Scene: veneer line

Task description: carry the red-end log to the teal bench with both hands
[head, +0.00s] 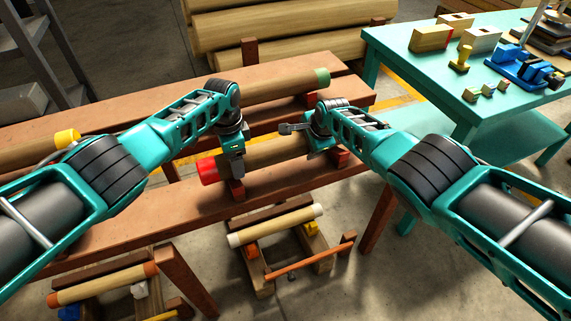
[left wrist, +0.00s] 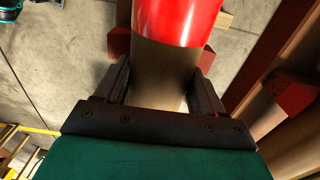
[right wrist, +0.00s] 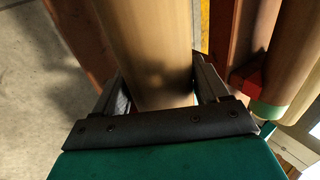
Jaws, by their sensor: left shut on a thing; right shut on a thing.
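The red-end log (head: 268,153) lies on the brown wooden rack (head: 130,222), its red end (head: 208,170) to the left. My left gripper (head: 238,172) is shut on the log just inboard of the red end. In the left wrist view the red end (left wrist: 178,18) shows beyond the fingers (left wrist: 165,88). My right gripper (head: 312,146) is shut around the log near its other end, and the fingers (right wrist: 160,88) sit on either side of the bare wood (right wrist: 150,45) in the right wrist view. The far end is hidden behind my right gripper. The teal bench (head: 400,45) stands at the right.
A green-end log (head: 285,87) lies behind on the rack; a yellow-end log (head: 40,150) lies at the left. Blue tools (head: 520,66), blocks (head: 430,38) and a yellow peg (head: 461,58) stand on the bench. A white-end log (head: 275,225) and an orange-end log (head: 100,285) lie low in front.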

